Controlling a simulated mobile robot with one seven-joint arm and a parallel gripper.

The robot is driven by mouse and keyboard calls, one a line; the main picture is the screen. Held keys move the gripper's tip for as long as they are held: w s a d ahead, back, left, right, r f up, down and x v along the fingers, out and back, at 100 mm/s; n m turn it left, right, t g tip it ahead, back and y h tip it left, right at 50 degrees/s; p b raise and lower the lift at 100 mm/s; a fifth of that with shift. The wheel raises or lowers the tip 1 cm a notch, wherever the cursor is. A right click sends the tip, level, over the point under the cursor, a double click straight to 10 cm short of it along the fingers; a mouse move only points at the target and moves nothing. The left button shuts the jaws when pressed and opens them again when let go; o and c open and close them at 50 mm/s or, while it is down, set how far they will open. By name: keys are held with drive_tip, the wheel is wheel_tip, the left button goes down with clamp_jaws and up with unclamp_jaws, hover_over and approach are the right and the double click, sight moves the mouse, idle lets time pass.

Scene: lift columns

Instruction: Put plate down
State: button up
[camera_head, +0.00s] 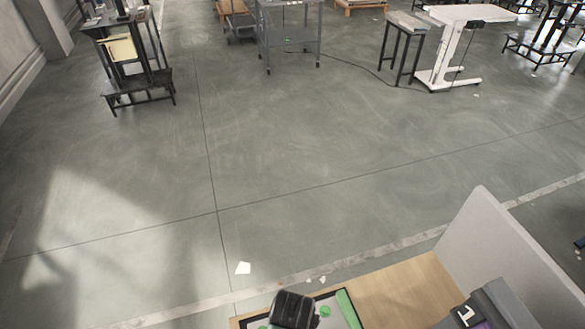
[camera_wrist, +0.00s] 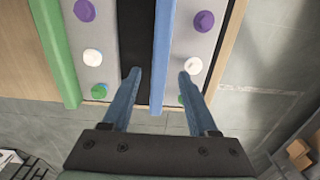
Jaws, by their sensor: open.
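My gripper (camera_wrist: 158,76) is open, with its two blue fingers apart and pointing over a panelled fixture. A light grey panel (camera_wrist: 109,20) and a second grey panel (camera_wrist: 183,32) bear purple, white and green round knobs. A blue strip (camera_wrist: 164,40) shows between the fingertips, beside a black strip (camera_wrist: 142,25). I cannot tell which piece is the plate, or whether the fingers touch anything. In the head view a dark part of my arm covers most of the fixture; a green edge (camera_head: 349,309) and green knobs show.
The fixture lies on a wooden tabletop (camera_head: 405,290). A light upright panel (camera_head: 500,245) and a dark grey device (camera_head: 495,308) stand to the right. Open concrete floor lies beyond; stools, a cart (camera_head: 290,35) and a white stand (camera_head: 452,50) are far off.

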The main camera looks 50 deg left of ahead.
wheel_tip(320, 180, up, 8)
drive_tip(key=shift+f, duration=0.15)
drive_tip(key=shift+w, duration=0.1)
drive_tip(key=w+a+r+m+t+y, duration=0.1)
drive_tip(key=w+r+m+t+y, duration=0.45)
drive_tip(key=w+r, duration=0.9)
drive_tip(key=w+d+r+m+t+h, duration=0.1)
drive_tip(key=w+d+r+t, duration=0.2)
drive_tip(key=r, duration=0.4)
drive_tip(key=w+r+t+h, duration=0.1)
drive_tip(key=w+r+t, duration=0.3)
drive_tip(key=w+r, duration=0.25)
drive_tip(key=s+d+r+m+t, duration=0.15)
drive_tip(key=d+r+t, duration=0.3)
drive_tip(key=r, duration=0.75)
drive_tip(key=d+r+m+t, duration=0.3)
drive_tip(key=d+r+t, duration=0.15)
drive_tip(key=r, duration=0.75)
drive_tip(key=s+d+r+m+t+h, duration=0.1)
drive_tip(key=s+d+r+t+h, duration=0.1)
drive_tip(key=s+r, duration=0.3)
drive_tip(key=s+d+r+m+t+h, duration=0.1)
drive_tip(key=s+d+r+t, duration=0.3)
drive_tip(key=r, duration=0.5)
drive_tip(key=shift+s+d+r+m+h, duration=0.15)
drive_tip(key=shift+s+r+m+h, duration=0.25)
drive_tip(key=shift+s, duration=0.2)
